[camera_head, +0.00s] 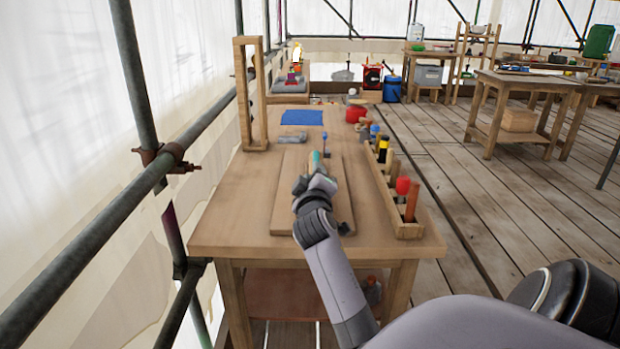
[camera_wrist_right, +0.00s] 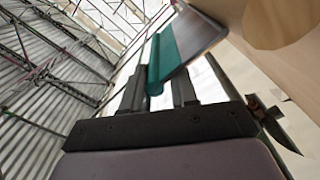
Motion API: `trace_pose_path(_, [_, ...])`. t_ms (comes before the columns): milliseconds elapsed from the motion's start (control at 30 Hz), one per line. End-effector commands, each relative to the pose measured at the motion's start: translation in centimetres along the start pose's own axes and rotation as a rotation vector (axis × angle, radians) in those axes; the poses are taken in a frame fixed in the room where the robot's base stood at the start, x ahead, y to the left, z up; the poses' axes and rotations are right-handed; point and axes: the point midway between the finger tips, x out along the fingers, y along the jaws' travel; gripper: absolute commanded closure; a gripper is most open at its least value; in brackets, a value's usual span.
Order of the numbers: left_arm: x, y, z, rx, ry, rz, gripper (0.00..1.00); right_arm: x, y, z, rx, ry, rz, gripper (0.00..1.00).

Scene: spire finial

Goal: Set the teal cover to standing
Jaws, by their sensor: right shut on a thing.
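The teal cover (camera_head: 315,158) shows as a small teal patch just past my right gripper (camera_head: 318,176), above the wooden board on the bench. In the right wrist view the teal part (camera_wrist_right: 163,58) is a long rounded strip with a flat grey plate (camera_wrist_right: 196,38) beside it. The fingers of my right gripper (camera_wrist_right: 156,82) are on either side of the teal part and shut on it. The cover looks tilted in that view; whether its lower edge touches the board is hidden. My left gripper is in neither view.
A wooden board (camera_head: 283,195) lies mid-bench. A rack (camera_head: 408,230) of several tools lines the right side. A tall wooden frame (camera_head: 243,95) stands at left. A blue sheet (camera_head: 302,117), a grey block (camera_head: 292,138) and a red pot (camera_head: 354,114) sit farther back.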

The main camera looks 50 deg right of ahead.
Motion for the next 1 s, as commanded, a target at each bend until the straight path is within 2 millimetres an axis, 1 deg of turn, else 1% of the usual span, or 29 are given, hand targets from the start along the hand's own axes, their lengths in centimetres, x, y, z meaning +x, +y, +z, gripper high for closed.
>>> trace_pose_path(33, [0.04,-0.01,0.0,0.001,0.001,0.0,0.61,0.07,-0.03,0.89,-0.007,-0.021,0.0,1.0])
trace_pose_path(467, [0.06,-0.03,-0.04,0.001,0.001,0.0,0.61,0.06,-0.18,1.04,-0.001,-0.022,-0.003,1.0])
trace_pose_path(500, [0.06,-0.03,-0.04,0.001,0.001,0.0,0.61,0.06,-0.19,1.04,-0.001,-0.022,-0.003,0.69])
trace_pose_path(567, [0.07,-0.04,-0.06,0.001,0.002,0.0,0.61,0.06,-0.22,1.05,0.0,-0.022,-0.004,0.49])
trace_pose_path(600, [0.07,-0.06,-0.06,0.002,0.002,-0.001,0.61,0.06,-0.25,1.03,0.001,-0.022,-0.005,0.44])
trace_pose_path(1000, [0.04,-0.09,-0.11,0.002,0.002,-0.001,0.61,0.06,-0.12,0.59,0.009,-0.012,-0.003,0.44])
